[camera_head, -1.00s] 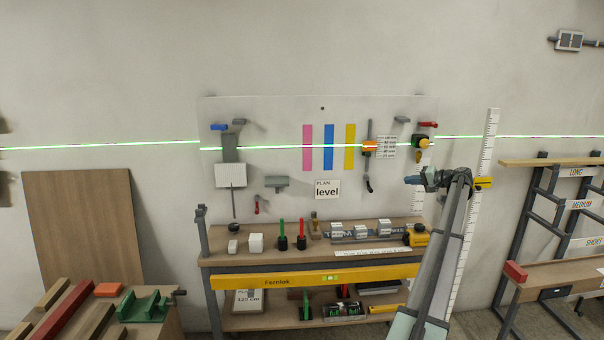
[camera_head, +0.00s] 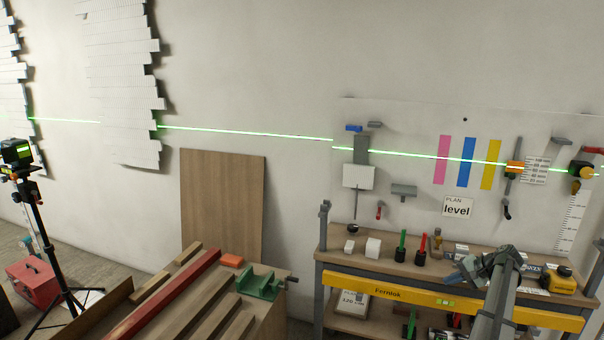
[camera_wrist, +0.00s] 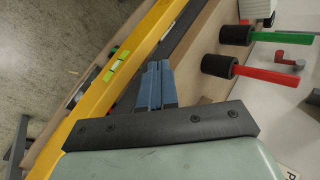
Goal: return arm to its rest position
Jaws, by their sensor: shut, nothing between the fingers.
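My gripper (camera_head: 456,277) is at the lower right in the head view, in front of the workbench (camera_head: 400,257). In the wrist view my gripper (camera_wrist: 157,85) shows its blue fingers closed together with nothing between them. The fingers point toward the bench's front edge, close to the yellow Fernlok level (camera_wrist: 118,62). I cannot tell the exact gap to the bench. The same yellow level (camera_head: 390,292) runs along the bench front in the head view.
A laser on a tripod (camera_head: 22,160) stands at far left. Timber lengths (camera_head: 170,290) and a green clamp (camera_head: 258,284) lie left of the bench. A brown board (camera_head: 222,205) leans on the wall.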

